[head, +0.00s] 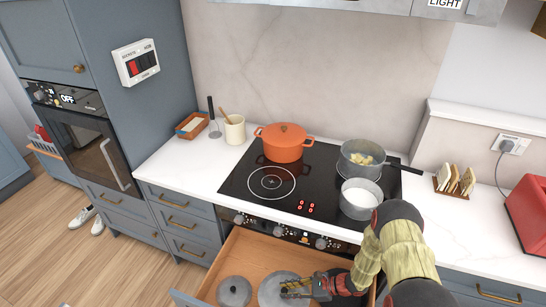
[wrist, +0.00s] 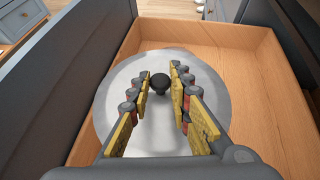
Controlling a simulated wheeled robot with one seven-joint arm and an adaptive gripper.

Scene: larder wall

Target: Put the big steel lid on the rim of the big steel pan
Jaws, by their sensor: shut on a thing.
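The big steel lid (head: 268,292) lies in the open drawer below the hob. It is a wide round grey disc with a black knob (wrist: 160,82), which shows between my fingers in the wrist view. My gripper (head: 288,287) reaches down into the drawer and is shut on the lid by this knob. The lid appears to be low in the drawer; I cannot tell whether it touches the floor. A steel pan (head: 350,169) with yellowish food and a dark handle stands at the hob's back right. It looks wider than the steel pan (head: 358,205) with pale contents in front of it.
A smaller grey lid (head: 234,291) lies left in the drawer. The drawer's wooden wall (wrist: 260,90) surrounds the big lid. An orange pot (head: 283,147) stands at the hob's back. The front left ring (head: 271,183) is free. A toast rack (head: 455,181) stands right of the hob.

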